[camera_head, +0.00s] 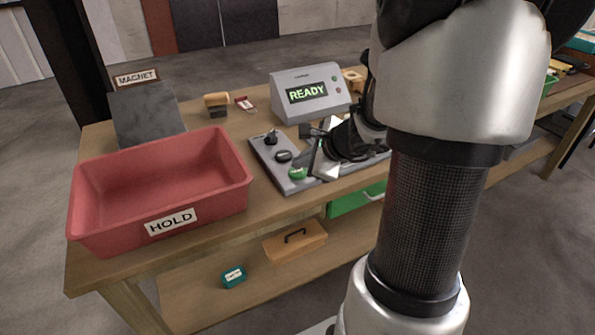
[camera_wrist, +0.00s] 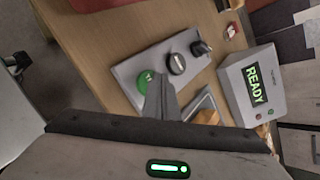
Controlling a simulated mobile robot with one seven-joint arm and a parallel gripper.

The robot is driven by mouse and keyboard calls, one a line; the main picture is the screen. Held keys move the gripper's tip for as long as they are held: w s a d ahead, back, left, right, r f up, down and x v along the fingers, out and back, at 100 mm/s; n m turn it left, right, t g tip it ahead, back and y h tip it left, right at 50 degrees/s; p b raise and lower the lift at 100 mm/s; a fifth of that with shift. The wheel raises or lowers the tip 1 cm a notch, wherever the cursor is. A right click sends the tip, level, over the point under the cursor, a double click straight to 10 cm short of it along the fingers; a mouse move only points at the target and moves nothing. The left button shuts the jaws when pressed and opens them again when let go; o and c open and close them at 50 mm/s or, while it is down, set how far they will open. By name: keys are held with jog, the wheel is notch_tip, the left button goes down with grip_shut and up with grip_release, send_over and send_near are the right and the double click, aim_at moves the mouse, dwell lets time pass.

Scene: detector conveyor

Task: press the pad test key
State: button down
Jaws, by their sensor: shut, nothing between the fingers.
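A flat grey control panel (camera_head: 262,157) lies on the wooden bench, left of my arm. On it are a round green button (camera_head: 298,173) with a light mark, a black oval knob (camera_head: 283,156) and a black lever switch (camera_head: 270,138). In the wrist view the green button (camera_wrist: 145,79), knob (camera_wrist: 177,64) and lever (camera_wrist: 201,47) lie in a slanting row. My gripper (camera_head: 318,166) is shut and empty, over the panel near the green button. In the wrist view its fingertips (camera_wrist: 158,78) appear just beside the button; I cannot tell whether they touch it. My gripper hides part of the panel.
A grey console (camera_head: 305,103) reading READY stands behind the panel. A red HOLD bin (camera_head: 163,181) is on the left, with a dark MAGNET plate (camera_head: 146,121) behind it. A stamp-like block (camera_head: 217,111) and red tag (camera_head: 244,104) lie behind. The lower shelf holds boxes.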

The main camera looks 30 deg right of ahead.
aim_at(301, 173)
jog(key=shift+f+b, duration=0.4)
jog(key=shift+b, duration=0.1)
dwell(0.3)
dwell(0.4)
jog(key=shift+r+p, duration=0.65)
jog(key=shift+r, duration=0.2)
jog(key=shift+r+p, duration=2.05)
jog(key=shift+r, duration=0.45)
